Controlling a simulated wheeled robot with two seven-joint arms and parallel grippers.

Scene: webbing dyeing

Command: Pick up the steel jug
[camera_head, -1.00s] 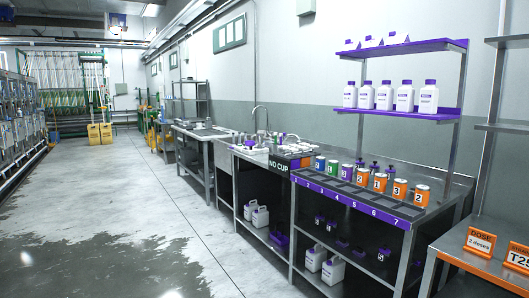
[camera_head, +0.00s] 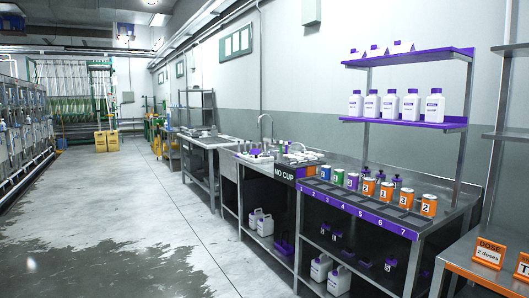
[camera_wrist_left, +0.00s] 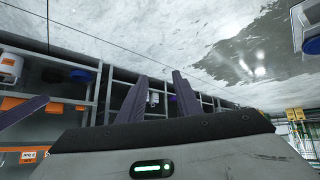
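I cannot pick out the steel jug with certainty. Small shiny metal items (camera_head: 284,147) stand by the sink, behind the "NO CUP" sign (camera_head: 285,173), but they are too small to tell apart. Neither gripper shows in the head view. In the left wrist view, the two dark fingers of my left gripper (camera_wrist_left: 160,76) stand apart with nothing seen held between them. My right gripper is not in view.
Colored numbered cans (camera_head: 385,191) stand behind a purple-edged numbered tray (camera_head: 358,211). White bottles line a purple shelf (camera_head: 400,122) above. An orange-edged table (camera_head: 470,273) is at lower right. Wet concrete floor (camera_head: 130,220) is open at left.

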